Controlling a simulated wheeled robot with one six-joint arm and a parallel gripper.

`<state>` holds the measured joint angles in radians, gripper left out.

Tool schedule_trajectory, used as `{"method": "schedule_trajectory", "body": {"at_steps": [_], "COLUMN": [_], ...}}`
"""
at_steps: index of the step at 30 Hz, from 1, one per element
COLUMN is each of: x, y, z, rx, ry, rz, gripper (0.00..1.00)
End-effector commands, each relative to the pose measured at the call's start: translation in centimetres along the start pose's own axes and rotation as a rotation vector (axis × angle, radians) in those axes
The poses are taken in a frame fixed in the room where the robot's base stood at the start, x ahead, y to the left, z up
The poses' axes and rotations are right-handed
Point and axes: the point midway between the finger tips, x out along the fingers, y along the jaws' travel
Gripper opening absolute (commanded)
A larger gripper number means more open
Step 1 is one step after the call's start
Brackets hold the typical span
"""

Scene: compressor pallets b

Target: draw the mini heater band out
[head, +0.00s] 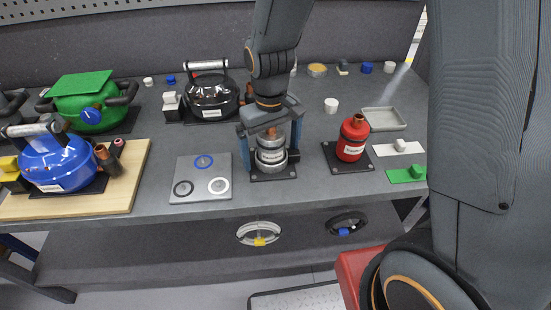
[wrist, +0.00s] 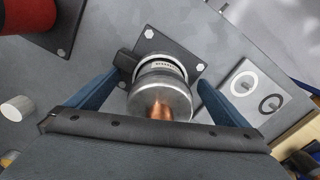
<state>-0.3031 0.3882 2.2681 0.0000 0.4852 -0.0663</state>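A silver cylinder with a copper top (head: 271,141) stands upright on a dark square plate (head: 273,175) near the bench's front edge. A pale, lettered ring shows around its lower part in the wrist view (wrist: 165,62), with a dark block (wrist: 127,61) at its left side; this looks like the mini heater band, but the cylinder hides part of it. My gripper (head: 270,150) is above the cylinder, pointing down. In the wrist view its blue fingers (wrist: 162,80) are spread on either side of the cylinder, with gaps visible between them and its body.
A red canister (head: 351,142) on its own plate stands to the right. A grey board with rings (head: 201,190) lies to the left. Black, green and blue compressors (head: 55,163) stand further left. A grey tray (head: 384,119) and white cup (head: 331,105) are behind right.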

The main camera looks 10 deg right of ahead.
Motion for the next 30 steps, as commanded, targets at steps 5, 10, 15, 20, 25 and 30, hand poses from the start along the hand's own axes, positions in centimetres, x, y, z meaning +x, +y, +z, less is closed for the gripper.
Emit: {"method": "schedule_trajectory", "body": {"at_steps": [5, 10, 15, 20, 25, 30], "x": [-0.01, 0.0, 0.0, -0.07, -0.33, -0.6], "y": [0.0, 0.0, 0.0, 0.0, 0.0, 0.0], "z": [0.0, 0.01, 0.0, 0.01, 0.01, 0.01], "rx": [0.0, 0.0, 0.0, 0.0, 0.0, 0.0], "ry": [0.0, 0.0, 0.0, 0.0, 0.0, 0.0], "rz": [0.0, 0.0, 0.0, 0.0, 0.0, 0.0], "gripper": [0.71, 0.48, 0.41, 0.41, 0.41, 0.41]}}
